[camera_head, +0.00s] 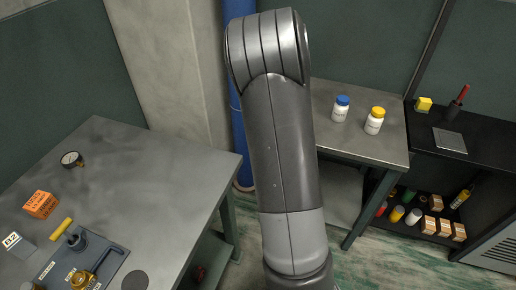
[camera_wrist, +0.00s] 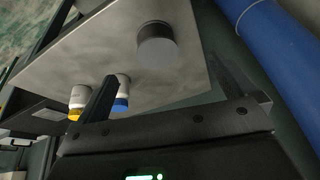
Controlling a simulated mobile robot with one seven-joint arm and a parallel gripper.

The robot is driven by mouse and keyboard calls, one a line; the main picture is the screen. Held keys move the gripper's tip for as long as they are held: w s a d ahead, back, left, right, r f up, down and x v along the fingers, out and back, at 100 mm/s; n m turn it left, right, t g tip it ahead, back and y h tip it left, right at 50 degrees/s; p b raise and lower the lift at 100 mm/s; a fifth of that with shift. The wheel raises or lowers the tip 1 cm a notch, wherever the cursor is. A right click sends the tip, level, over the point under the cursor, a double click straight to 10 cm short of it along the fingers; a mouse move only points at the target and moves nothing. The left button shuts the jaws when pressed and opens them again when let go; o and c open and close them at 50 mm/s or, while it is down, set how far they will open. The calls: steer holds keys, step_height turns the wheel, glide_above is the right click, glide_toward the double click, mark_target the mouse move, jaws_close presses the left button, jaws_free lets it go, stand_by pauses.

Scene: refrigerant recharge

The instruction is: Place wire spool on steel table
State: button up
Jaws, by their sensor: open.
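A dark grey cylinder (camera_wrist: 157,32) with a paler round end stands on a grey metal table in the wrist view; I cannot tell if it is the wire spool. My arm hides that spot in the head view. My gripper (camera_wrist: 168,92) is open and empty, with its fingers apart and the cylinder beyond them. Two grey metal-topped tables show in the head view: a left table (camera_head: 150,175) and a right table (camera_head: 365,145). Nothing in the head view is clearly a wire spool.
A blue-capped bottle (camera_head: 340,110) and a yellow-capped bottle (camera_head: 374,121) stand on the right table. An orange box (camera_head: 40,204), a gauge (camera_head: 72,159) and a tool board (camera_head: 62,268) are on the left table. A blue pipe (camera_head: 240,150) rises between the tables.

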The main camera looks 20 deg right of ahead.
steer(key=s+a+r+n+t+y, duration=0.1)
steer(key=s+a+r+n+y, duration=0.15)
steer(key=s+a+r, duration=0.5)
steer(key=s+a+r+n+t+y, duration=0.1)
steer(key=s+a+r+n, duration=0.35)
steer(key=s+a, duration=0.6)
steer(key=s+a+n, duration=0.2)
steer(key=s+a, duration=0.3)
steer(key=s, duration=0.3)
steer(key=s+a+n+t, duration=0.1)
steer(key=s+a+n, duration=0.1)
steer(key=s+a, duration=0.4)
steer(key=shift+s+a+f, duration=0.3)
steer(key=shift+s+f, duration=0.1)
steer(key=shift+s, duration=0.55)
